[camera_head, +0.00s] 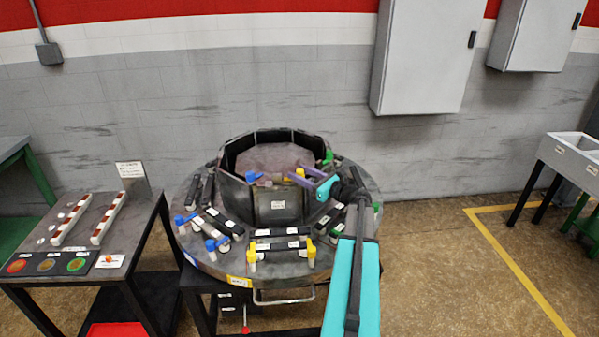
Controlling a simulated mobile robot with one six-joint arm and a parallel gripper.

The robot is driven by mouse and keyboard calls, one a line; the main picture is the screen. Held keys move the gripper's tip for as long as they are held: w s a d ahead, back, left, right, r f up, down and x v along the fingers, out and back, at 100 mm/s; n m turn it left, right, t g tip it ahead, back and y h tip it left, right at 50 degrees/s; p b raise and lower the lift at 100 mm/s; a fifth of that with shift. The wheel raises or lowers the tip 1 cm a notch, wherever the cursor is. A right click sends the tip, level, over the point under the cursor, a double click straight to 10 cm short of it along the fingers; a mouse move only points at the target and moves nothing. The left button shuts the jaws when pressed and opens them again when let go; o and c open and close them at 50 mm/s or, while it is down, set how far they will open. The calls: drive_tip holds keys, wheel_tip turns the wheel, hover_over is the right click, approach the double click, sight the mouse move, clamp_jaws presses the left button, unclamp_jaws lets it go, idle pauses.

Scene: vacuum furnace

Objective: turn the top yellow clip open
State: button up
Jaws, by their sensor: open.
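The top yellow clip (300,173) is a small yellow piece at the near upper edge of the dark, many-sided furnace chamber (278,204). My teal arm rises from the lower right and hides part of the furnace's right side.
A top blue clip (252,177) and a top green clip (328,157) sit on the same chamber. Black bars with blue, yellow and green clips lie around the round base plate (215,262). A side table (118,262) stands left. Wall cabinets (425,55) hang behind.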

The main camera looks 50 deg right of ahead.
drive_tip(key=shift+w, duration=0.3)
drive_tip(key=c, duration=1)
drive_tip(key=shift+c, duration=0.2)
